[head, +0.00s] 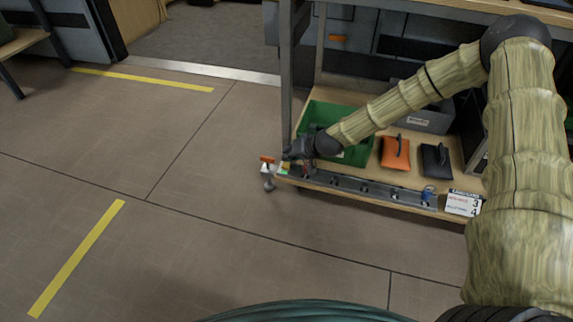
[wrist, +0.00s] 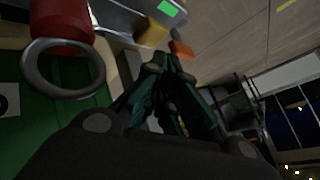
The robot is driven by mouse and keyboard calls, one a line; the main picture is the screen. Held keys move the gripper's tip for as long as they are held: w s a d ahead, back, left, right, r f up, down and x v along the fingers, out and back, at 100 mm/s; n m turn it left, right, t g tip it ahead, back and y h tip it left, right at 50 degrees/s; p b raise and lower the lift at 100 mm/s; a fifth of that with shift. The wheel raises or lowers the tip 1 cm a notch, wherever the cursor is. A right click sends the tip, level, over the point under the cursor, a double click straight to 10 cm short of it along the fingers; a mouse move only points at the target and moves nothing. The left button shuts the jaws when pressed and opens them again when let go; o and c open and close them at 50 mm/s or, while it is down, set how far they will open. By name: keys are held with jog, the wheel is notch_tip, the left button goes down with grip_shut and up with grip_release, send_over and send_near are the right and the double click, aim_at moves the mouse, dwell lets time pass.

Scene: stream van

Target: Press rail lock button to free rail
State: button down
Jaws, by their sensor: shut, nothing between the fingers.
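A grey metal rail (head: 350,187) runs along the front edge of the low shelf. At its left end sit a small yellow block (wrist: 151,33), a green patch (wrist: 168,8) and an orange piece (head: 267,159), which also shows in the wrist view (wrist: 181,49). I cannot tell for sure which of these is the rail lock button. My gripper (head: 294,156) is over the left end of the rail. In the wrist view my gripper (wrist: 163,66) is shut and empty, its fingertips close to the yellow and orange pieces. I cannot tell whether they touch.
A red cylinder with a grey ring (wrist: 62,65) stands close beside my fingers. A green crate (head: 359,155), an orange pouch (head: 395,154) and a dark pouch (head: 436,160) are on the shelf. A shelf post (head: 286,90) stands near my gripper.

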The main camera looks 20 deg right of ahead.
aim_at(288, 163)
jog(key=shift+r+p, duration=2.4)
jog(key=shift+r, duration=0.6)
